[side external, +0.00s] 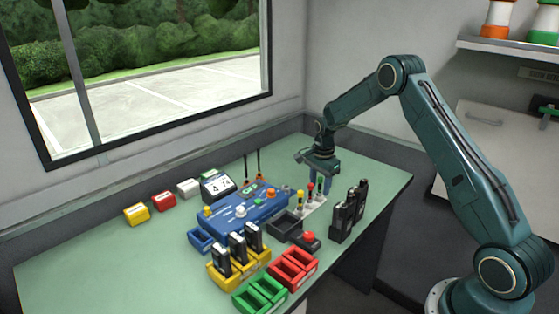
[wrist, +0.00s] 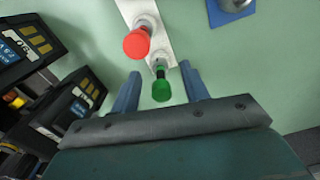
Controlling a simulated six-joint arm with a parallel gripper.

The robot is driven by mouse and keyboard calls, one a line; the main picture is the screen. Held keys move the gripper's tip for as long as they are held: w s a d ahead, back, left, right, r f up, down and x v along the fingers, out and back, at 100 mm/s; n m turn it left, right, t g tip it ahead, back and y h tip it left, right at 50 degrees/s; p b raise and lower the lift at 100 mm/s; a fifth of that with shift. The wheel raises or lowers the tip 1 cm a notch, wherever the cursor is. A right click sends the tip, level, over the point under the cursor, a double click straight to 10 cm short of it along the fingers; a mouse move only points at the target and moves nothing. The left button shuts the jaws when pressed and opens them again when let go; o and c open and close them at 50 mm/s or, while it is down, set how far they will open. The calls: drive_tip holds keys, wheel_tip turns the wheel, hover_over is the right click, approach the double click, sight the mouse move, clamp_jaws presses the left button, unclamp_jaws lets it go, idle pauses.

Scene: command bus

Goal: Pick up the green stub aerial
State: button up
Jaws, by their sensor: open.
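The green stub aerial (wrist: 162,90) stands at the near end of a white strip (wrist: 158,28) in the wrist view, with a dark part showing beyond its green cap. My gripper (wrist: 161,71) is open, with one blue finger on each side of the aerial and visible gaps between. It holds nothing. A red stub aerial (wrist: 137,42) stands just beyond on the same strip. In the side external view my gripper (side external: 321,186) is low over the strip (side external: 312,209); the green aerial cannot be made out clearly there.
Black radios (side external: 343,220) stand close to the right of the strip. A blue console (side external: 225,218) and a dark tray (side external: 285,222) lie to its left. Yellow, red and green trays (side external: 262,296) line the front. The green table's right end (side external: 385,185) is clear.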

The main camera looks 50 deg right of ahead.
drive_tip(key=shift+f, duration=0.65)
clamp_jaws()
